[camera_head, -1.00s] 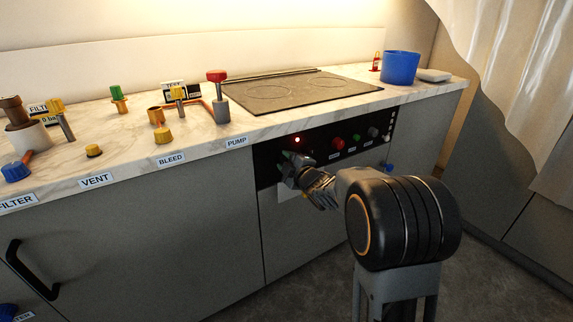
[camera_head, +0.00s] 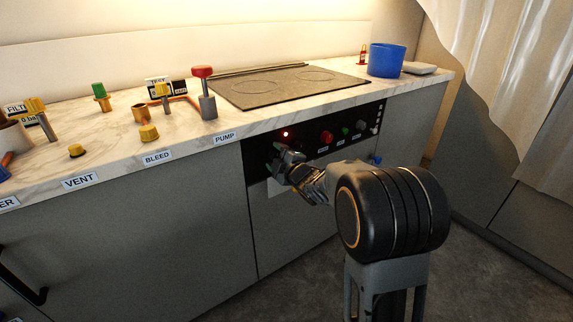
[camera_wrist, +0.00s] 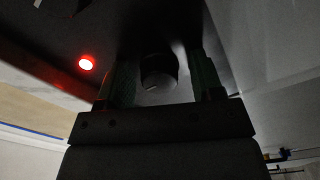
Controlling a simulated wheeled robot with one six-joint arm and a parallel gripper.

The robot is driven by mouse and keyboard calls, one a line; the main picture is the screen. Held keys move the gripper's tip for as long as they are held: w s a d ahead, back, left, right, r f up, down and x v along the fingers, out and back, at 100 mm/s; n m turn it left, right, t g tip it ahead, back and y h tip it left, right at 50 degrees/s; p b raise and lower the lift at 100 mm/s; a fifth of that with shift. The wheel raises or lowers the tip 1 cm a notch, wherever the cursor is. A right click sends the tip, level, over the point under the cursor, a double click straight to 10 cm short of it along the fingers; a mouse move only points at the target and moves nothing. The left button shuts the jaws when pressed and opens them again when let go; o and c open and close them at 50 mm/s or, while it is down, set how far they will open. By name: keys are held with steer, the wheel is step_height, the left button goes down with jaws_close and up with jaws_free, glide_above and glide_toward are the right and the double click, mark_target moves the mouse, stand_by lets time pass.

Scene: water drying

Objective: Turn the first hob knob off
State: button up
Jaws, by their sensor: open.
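The first hob knob (camera_wrist: 158,70) is a dark round knob with a pale mark, seen in the wrist view between my two fingers. My gripper (camera_wrist: 162,80) is open, with one finger on each side of the knob; I cannot tell whether either finger touches it. In the head view my gripper (camera_head: 284,158) is at the left end of the black hob panel (camera_head: 258,150) and hides the knob. A red indicator light (camera_head: 286,134) glows just above it, and it also glows in the wrist view (camera_wrist: 85,63).
Further right on the panel are a red knob (camera_head: 326,137), a small green button (camera_head: 345,130) and a grey knob (camera_head: 361,125). The hob (camera_head: 285,87) and a blue pot (camera_head: 387,60) are on the marble counter above. Floor to the right is clear.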

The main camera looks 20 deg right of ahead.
steer(key=p+v, duration=0.2)
steer(key=v, duration=1.1)
steer(key=shift+r, duration=0.2)
step_height(320, 180, up, 9)
steer(key=d+m+g+h+p, duration=0.2)
steer(key=m+h+p, duration=0.35)
steer(key=p, duration=0.45)
steer(key=s+a+r+m+g+p, duration=0.3)
steer(key=s+r+m+g+p, duration=0.2)
steer(key=s+r+p, duration=0.2)
steer(key=s+a+r+m+g+p, duration=0.3)
steer(key=s+r+m+g+p, duration=0.3)
steer(key=s+p, duration=0.5)
steer(key=shift+s+a+r+g, duration=0.2)
steer(key=shift+s+r+g, duration=0.1)
steer(key=shift+r, duration=0.3)
steer(key=shift+d, duration=0.15)
